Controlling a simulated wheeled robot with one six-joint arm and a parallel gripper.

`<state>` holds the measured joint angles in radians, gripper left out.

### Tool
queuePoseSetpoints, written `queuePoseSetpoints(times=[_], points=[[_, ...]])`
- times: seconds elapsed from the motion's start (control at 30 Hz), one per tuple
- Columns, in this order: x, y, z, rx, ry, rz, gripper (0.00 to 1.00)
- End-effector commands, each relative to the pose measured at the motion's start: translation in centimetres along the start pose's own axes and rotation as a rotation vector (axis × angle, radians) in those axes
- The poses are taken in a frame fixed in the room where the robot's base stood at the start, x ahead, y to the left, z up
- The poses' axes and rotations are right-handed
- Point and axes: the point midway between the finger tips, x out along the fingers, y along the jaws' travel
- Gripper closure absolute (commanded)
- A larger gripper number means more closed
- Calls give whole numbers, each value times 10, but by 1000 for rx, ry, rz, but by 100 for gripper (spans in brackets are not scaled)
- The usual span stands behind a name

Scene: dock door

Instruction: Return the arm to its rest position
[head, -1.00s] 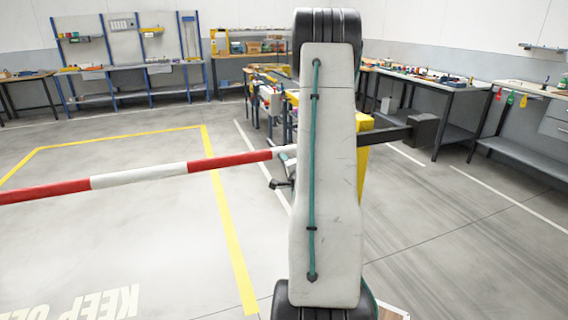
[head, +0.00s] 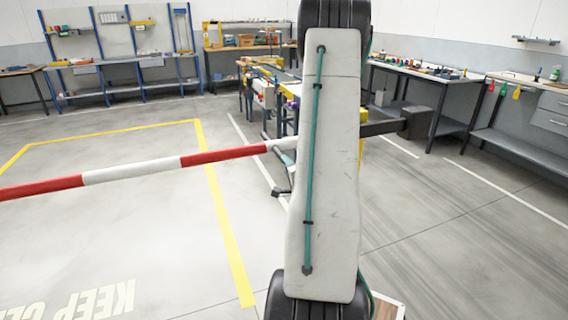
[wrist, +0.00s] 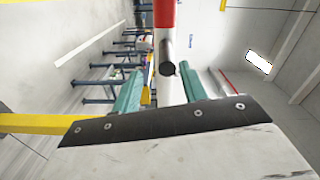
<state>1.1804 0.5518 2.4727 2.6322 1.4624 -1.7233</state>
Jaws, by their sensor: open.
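My arm's pale link with a teal cable stands upright in the middle of the head view and hides my gripper there. In the wrist view my gripper (wrist: 160,72) shows as two teal fingers, spread apart with nothing clasped between them. Beyond the fingers, the red-and-white barrier bar (wrist: 165,14) shows with a dark rod end in front of it; I cannot tell the exact distance. In the head view the barrier bar (head: 130,171) runs nearly level from the left edge to behind my arm.
A dark block (head: 416,122) on a bar sticks out right of my arm. Workbenches (head: 120,75) line the back wall, and more benches (head: 425,85) stand at the right. A yellow floor line (head: 228,235) marks a clear area at left. Open floor lies at right.

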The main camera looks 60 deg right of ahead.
Motion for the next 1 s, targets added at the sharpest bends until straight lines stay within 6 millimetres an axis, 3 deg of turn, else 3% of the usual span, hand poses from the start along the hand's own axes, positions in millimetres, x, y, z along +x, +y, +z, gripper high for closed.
queuePoseSetpoints(times=[0.17, 0.77, 0.87, 1.0], points=[[-7, 0, 0, 0, 1, 1, 57], [-6, -4, 4, 3, -16, -7, 57], [-1, -20, 23, 16, -84, -35, 57], [2, -69, 82, 54, -304, -106, 57]])
